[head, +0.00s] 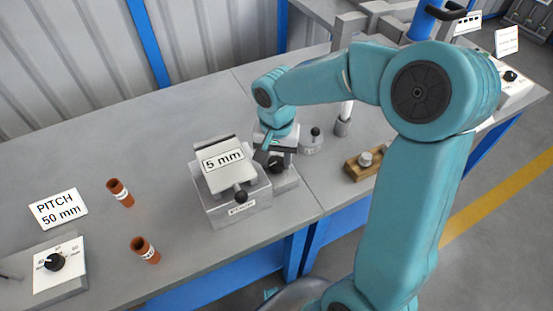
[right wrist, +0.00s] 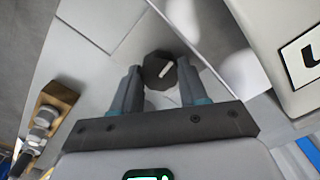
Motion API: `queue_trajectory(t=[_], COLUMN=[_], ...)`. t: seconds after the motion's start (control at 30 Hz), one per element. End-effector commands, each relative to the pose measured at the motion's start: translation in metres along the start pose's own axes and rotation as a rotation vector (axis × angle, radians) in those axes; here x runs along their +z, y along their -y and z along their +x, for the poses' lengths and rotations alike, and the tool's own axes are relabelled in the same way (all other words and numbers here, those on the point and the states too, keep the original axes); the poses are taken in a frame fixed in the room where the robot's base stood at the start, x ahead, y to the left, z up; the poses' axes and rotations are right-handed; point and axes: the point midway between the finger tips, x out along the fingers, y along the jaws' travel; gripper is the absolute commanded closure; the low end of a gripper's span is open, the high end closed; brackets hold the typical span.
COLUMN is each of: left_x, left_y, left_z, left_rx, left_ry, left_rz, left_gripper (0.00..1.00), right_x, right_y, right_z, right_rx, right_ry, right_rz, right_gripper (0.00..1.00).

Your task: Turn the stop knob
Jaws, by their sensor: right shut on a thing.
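A black knob (head: 277,164) with a white pointer line sits on a small grey block beside the box with the "5 mm" sign. It also shows in the right wrist view (right wrist: 158,71), between the fingertips. My right gripper (head: 268,155) reaches down onto this knob from above. Its two fingers (right wrist: 159,82) are shut on the knob's sides. No lettering for the knob is readable, as the gripper and arm cover part of the block. My left gripper is not in view.
A grey box (head: 229,205) with a tilted "5 mm" sign stands close to the left of the gripper. A dial panel (head: 59,264) is at the lower left. A wooden holder (head: 365,164) stands to the right.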

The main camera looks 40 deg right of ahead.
Motion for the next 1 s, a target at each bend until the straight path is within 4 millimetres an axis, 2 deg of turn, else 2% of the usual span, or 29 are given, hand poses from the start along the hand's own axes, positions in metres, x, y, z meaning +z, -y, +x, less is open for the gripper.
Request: queue_trajectory(t=[0.6,0.63,1.0], left_x=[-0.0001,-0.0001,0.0], left_y=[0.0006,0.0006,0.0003], left_z=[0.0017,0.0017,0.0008], left_rx=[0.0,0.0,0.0], left_ry=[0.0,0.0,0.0], left_rz=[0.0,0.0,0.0], left_gripper=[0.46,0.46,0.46], right_x=[-0.0015,-0.0015,-0.0008], right_y=[0.0005,0.0005,0.0004], right_z=[-0.0018,-0.0018,-0.0056], right_rx=[-0.003,-0.004,-0.002], right_ry=[-0.005,-0.006,-0.003], right_rz=[0.038,0.038,0.038], right_gripper=[0.87,0.47,0.46])
